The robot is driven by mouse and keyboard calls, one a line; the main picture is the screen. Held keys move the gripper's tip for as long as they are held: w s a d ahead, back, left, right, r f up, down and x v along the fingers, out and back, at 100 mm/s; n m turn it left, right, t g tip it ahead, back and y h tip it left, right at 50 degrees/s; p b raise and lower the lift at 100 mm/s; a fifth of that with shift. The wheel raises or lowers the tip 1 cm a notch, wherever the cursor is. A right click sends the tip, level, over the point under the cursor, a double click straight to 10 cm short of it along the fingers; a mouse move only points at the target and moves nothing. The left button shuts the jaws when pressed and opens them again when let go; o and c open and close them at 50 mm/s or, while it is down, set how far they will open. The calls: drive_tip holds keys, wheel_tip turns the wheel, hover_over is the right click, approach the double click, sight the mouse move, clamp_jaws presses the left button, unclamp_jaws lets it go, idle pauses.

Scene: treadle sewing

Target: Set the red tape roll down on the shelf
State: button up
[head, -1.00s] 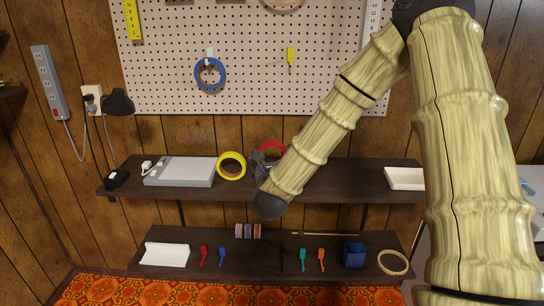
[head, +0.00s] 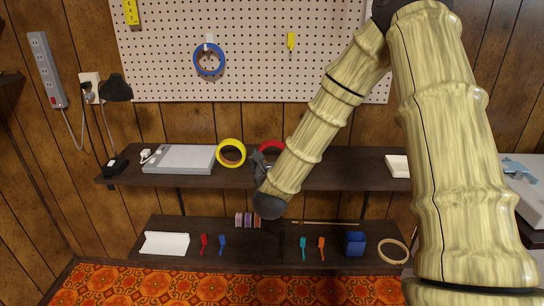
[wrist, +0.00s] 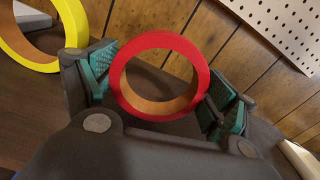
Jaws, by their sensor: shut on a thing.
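The red tape roll (head: 272,146) is held upright at the back of the dark upper shelf (head: 350,172), just right of the yellow tape roll (head: 231,144). My gripper (head: 261,162) is shut on the red roll, seen in the head view partly behind my arm. In the wrist view, the red roll (wrist: 160,40) stands between the two teal finger pads of my gripper (wrist: 163,87), its brown core facing the camera. The shelf surface shows under and behind it. I cannot tell whether its lower edge touches the shelf.
The yellow roll (wrist: 30,50) is close to the left finger. A grey flat box (head: 180,158) lies left on the upper shelf, a white tray (head: 397,166) at its right end. The shelf between my arm and the tray is clear. A pegboard (head: 260,60) hangs behind.

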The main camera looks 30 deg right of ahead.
drive_tip(key=shift+f+b, duration=0.35)
drive_tip(key=shift+b, duration=0.1)
drive_tip(key=o, duration=0.9)
drive_tip(key=shift+c, duration=0.2)
drive_tip(key=shift+s, duration=0.1)
drive_tip(key=v, duration=1.1)
drive_tip(key=shift+s+a, duration=0.3)
